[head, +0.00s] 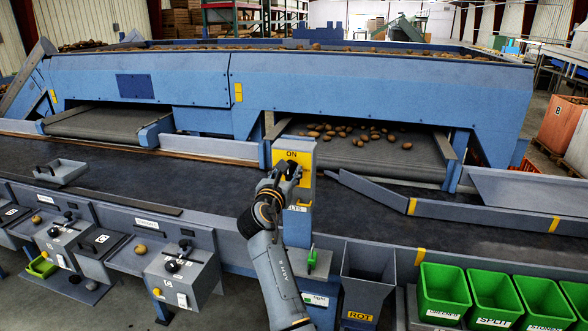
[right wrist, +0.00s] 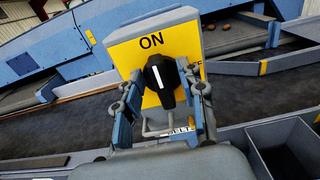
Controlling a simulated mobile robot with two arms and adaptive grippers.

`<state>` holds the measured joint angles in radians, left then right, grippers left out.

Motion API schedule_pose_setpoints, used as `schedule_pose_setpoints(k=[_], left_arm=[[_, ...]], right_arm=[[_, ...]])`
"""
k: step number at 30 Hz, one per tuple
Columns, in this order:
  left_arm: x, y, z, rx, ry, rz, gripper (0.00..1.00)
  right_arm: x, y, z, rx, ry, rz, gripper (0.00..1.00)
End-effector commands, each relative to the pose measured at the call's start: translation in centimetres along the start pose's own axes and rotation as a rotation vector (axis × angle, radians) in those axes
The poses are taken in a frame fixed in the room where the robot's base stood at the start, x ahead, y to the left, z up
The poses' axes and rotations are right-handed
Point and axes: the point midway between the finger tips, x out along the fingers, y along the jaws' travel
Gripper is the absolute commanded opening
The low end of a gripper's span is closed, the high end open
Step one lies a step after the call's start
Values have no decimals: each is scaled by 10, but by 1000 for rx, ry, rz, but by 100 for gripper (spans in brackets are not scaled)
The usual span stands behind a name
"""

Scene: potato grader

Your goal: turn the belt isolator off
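The belt isolator (head: 302,146) is a blue-grey box on a post at the conveyor's near edge, with a yellow face marked ON. In the right wrist view its yellow plate (right wrist: 124,52) shows ON at the top and part of another label at right, behind my finger. Its black knob (right wrist: 163,82) has a white line pointing up towards ON, slightly tilted. My right gripper (head: 288,172) is at the isolator's face. In the right wrist view the fingers of this gripper (right wrist: 162,92) stand apart, one either side of the knob; contact is unclear. My left gripper is not in view.
A dark belt (head: 210,195) runs behind the isolator post. Potatoes (head: 345,132) lie on the grader's outfeed beyond. A ROT chute (head: 368,270) and green crates (head: 443,290) stand to the right. Grey control boxes (head: 180,275) stand to the left.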

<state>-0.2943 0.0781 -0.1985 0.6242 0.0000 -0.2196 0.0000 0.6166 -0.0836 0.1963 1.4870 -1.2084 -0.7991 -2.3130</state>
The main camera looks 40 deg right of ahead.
Motion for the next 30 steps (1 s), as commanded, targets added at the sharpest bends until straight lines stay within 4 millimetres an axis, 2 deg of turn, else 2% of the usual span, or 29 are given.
schedule_pose_setpoints(k=[12, 18, 30], left_arm=[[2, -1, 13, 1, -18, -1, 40], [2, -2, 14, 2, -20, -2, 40], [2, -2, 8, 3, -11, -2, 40]], right_arm=[[-2, 1, 1, 0, -1, -1, 40], [-2, 1, 0, 0, 0, -1, 0], [-2, 0, 0, 39, 0, -1, 0]])
